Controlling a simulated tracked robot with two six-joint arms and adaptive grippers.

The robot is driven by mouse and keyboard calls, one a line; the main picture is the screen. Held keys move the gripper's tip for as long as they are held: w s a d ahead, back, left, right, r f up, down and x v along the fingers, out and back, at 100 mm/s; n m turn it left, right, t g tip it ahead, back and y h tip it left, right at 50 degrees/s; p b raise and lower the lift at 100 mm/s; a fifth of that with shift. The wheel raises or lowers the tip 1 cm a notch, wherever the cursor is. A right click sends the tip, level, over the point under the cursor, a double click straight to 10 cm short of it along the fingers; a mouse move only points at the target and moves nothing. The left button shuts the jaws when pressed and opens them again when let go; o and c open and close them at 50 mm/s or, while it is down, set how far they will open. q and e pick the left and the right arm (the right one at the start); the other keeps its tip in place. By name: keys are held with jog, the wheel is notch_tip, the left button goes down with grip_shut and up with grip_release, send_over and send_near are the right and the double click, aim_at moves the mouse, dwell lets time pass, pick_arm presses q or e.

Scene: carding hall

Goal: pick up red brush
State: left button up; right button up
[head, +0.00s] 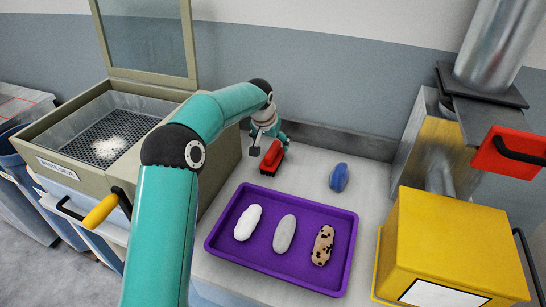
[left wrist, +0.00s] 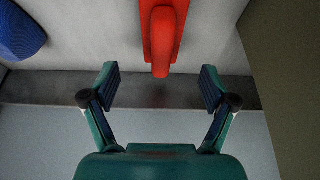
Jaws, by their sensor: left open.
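The red brush (head: 272,158) lies on the grey worktop behind the purple tray, near the left-hand machine. My left gripper (head: 269,139) is at its far end, close to the back edge of the worktop. In the left wrist view the gripper (left wrist: 159,70) is open, with a finger on each side. The narrow end of the red brush (left wrist: 163,35) shows between the fingertips in the picture, and no finger touches it there. I cannot tell the height of the fingers above it. My right gripper is not in view.
A blue brush (head: 339,177) lies to the right; it also shows in the left wrist view (left wrist: 20,32). The purple tray (head: 225,246) holds three rolls. A yellow box (head: 455,240) stands at the right, and a screened bin (head: 60,140) at the left.

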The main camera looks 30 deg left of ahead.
aim_at(272, 149)
pick_arm(q)
jog(key=shift+w+a+f, duration=0.1)
jog(key=shift+w+f, duration=0.05)
jog(key=shift+f, duration=0.45)
jog(key=p+x, duration=0.2)
jog(key=x, duration=0.2)
jog(key=shift+a+f, duration=0.1)
jog(key=shift+f, duration=0.2)
jog(key=shift+w+f, duration=0.15)
jog(key=shift+f, duration=0.2)
jog(key=shift+c, duration=0.3)
jog(key=c, duration=1.3)
jog(key=shift+r, duration=0.25)
